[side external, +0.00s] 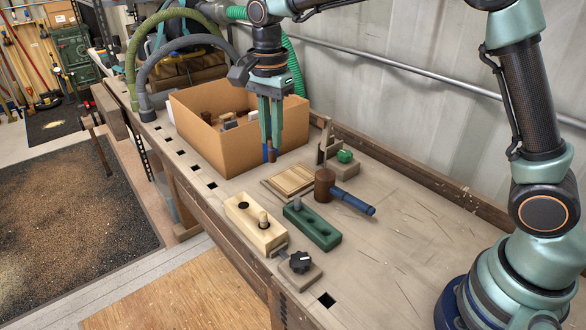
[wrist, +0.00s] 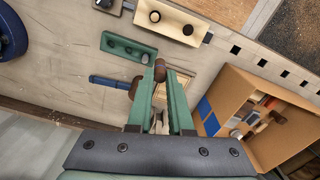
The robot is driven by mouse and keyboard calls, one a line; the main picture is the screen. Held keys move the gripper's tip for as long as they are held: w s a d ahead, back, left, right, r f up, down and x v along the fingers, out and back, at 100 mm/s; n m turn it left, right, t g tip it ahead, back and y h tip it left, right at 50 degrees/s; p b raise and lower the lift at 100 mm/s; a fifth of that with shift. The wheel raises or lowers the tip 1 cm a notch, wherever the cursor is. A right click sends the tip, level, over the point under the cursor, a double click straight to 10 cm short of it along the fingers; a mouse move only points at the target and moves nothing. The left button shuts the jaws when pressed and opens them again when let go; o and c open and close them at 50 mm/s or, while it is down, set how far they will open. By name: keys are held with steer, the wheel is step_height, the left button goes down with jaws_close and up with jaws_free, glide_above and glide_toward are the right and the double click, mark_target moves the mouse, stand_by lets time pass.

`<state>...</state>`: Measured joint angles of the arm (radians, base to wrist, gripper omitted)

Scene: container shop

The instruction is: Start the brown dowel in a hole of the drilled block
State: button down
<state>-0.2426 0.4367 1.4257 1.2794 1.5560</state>
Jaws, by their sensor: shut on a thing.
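My gripper (side external: 271,148) is shut on the brown dowel (side external: 272,154), held roughly upright above the bench beside the cardboard box. In the wrist view the dowel (wrist: 160,71) shows between the fingertips. A pale wooden drilled block (side external: 250,230) lies at the bench's front edge, with an open dark hole and a pale peg standing in it. It also shows at the top of the wrist view (wrist: 172,21). A green block (side external: 313,229) beside it has a grey peg and a dark hole; it also shows in the wrist view (wrist: 117,47). The dowel is apart from both blocks.
A black knob clamp (side external: 300,263) sits by the pale block. The open cardboard box (side external: 205,140) holds several items. The bench's right part is clear.

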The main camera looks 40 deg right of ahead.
steer(key=shift+w+a+f, duration=0.85)
steer(key=shift+f, duration=1.05)
steer(key=shift+w+a+f, duration=0.8)
steer(key=shift+a+f, duration=0.1)
steer(key=shift+f, duration=1)
steer(key=shift+w+a+f, duration=0.85)
steer(key=shift+f, duration=1.05)
steer(key=shift+f, duration=1.3)
steer(key=c, duration=0.7)
jaws_free()
steer(key=shift+c, duration=0.2)
steer(key=shift+r, duration=0.15)
step_height(320, 180, up, 7)
